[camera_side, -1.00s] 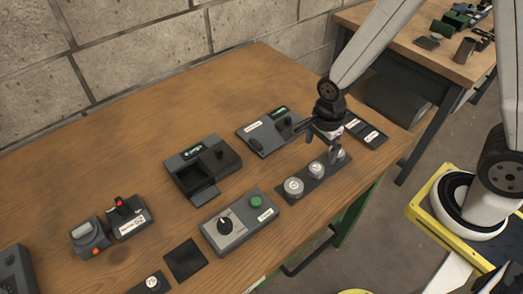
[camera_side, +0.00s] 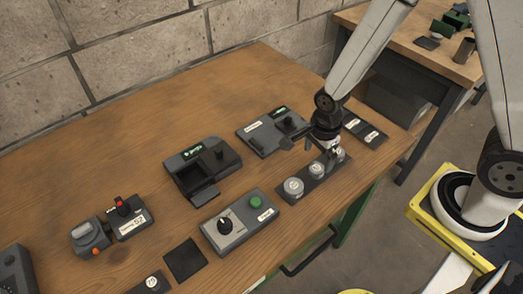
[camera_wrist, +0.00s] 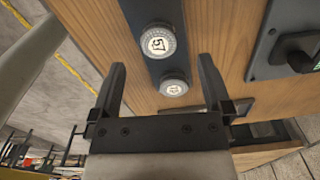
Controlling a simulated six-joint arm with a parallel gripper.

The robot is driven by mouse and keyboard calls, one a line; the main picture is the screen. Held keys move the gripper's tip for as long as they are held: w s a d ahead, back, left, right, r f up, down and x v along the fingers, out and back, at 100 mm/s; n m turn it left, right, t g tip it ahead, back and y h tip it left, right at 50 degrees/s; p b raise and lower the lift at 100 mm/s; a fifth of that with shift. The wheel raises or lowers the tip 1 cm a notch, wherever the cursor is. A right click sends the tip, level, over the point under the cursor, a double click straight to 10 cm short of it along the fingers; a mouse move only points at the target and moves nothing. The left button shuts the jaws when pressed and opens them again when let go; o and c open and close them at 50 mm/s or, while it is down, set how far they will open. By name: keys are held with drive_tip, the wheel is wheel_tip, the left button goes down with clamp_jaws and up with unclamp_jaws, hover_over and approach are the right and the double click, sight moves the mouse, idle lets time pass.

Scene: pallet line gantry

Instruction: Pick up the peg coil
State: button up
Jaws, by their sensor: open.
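Several grey round coil-like pieces stand in a row on a dark strip holder (camera_side: 304,187). One is at the near left end (camera_side: 293,187), one in the middle (camera_side: 317,169), and one at the far right end (camera_side: 338,156), partly hidden by my gripper. I cannot tell which is the peg coil. My gripper (camera_side: 325,150) is open, low over the far right end. In the wrist view, my open jaws (camera_wrist: 162,65) have a round piece (camera_wrist: 174,87) between them, with a gap on both sides. Another piece marked 57 (camera_wrist: 158,43) lies beyond the fingertips.
A grey box with a knob and green button (camera_side: 240,223) stands left of the holder. A black device with a green display (camera_side: 200,165) and a flat device with a lever (camera_side: 268,130) stand behind. A dark labelled plate (camera_side: 365,131) lies right of my gripper, near the bench edge.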

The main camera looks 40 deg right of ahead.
sight(317, 168)
drive_tip(key=shift+f, duration=0.1)
drive_tip(key=shift+s+d+f, duration=0.1)
drive_tip(key=shift+s+f, duration=0.05)
drive_tip(key=shift+f, duration=2.35)
clamp_jaws()
drive_tip(key=shift+r, duration=0.15)
wheel_tip(317, 168, up, 10)
idle(0.3)
